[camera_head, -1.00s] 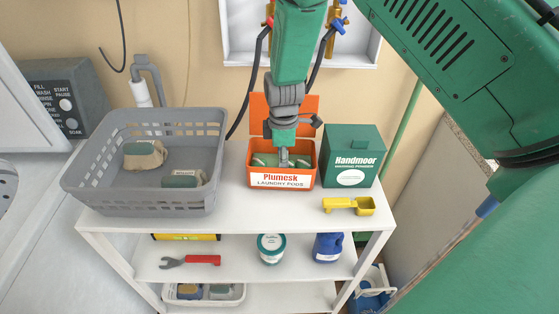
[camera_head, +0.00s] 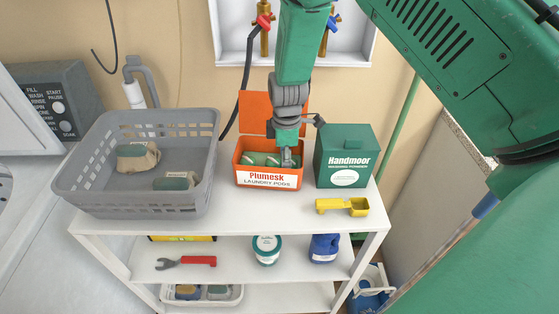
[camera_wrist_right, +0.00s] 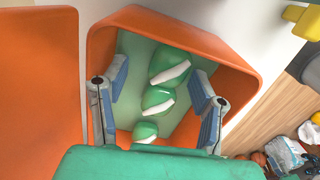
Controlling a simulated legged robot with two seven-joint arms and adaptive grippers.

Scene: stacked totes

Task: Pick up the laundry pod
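Several green and white laundry pods (camera_wrist_right: 158,100) lie in a row inside the orange Plumesk box (camera_head: 268,178), whose lid is open. The pods also show in the head view (camera_head: 258,159). My right gripper (camera_head: 287,160) reaches down into the right part of the box's opening. In the right wrist view its two blue-grey fingers (camera_wrist_right: 158,98) are spread apart, one on each side of the pods, with nothing held between them. The nearest pod is partly hidden by the green gripper body. My left gripper is not in view.
A green Handmoor box (camera_head: 343,158) stands close to the right of the orange box. A yellow scoop (camera_head: 342,207) lies in front of it. A grey basket (camera_head: 135,203) with stones or bundles stands on the left. Taps are on the wall behind.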

